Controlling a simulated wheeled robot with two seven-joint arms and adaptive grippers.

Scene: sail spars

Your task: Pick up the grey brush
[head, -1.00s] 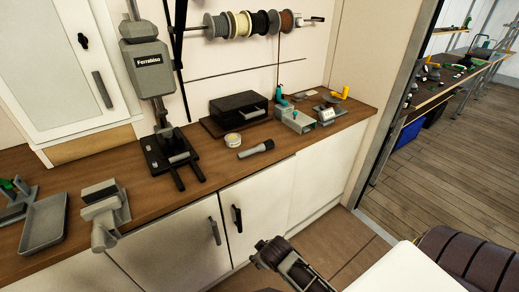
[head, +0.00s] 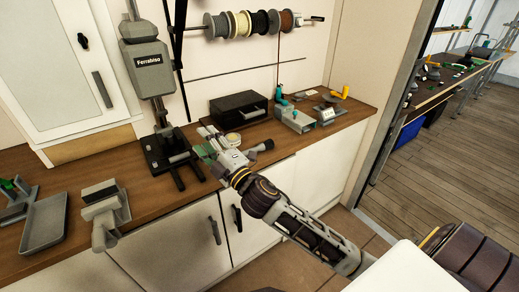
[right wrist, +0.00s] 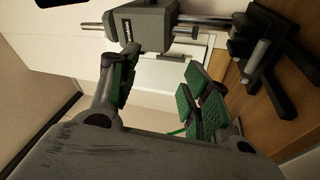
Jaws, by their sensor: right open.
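I cannot make out a brush for sure. A dark grey, torch-like thing (head: 264,145) lies on the wooden counter in the head view, and may be it. My right gripper and wrist cover its left part; its dark, wider right end shows. My right gripper (head: 208,145) is open over the counter, its fingertips to the left of this thing, between it and the drill press. In the right wrist view my gripper (right wrist: 160,82) has its green-padded fingers apart with nothing between them. The torch-like thing does not show there. My left gripper is not in view.
The drill press (head: 148,60) stands left of my gripper; its base also shows in the right wrist view (right wrist: 285,75). A round tin (head: 233,138) and a black box (head: 238,107) are close behind. A grey vise (head: 104,212) and tray (head: 46,224) are further left.

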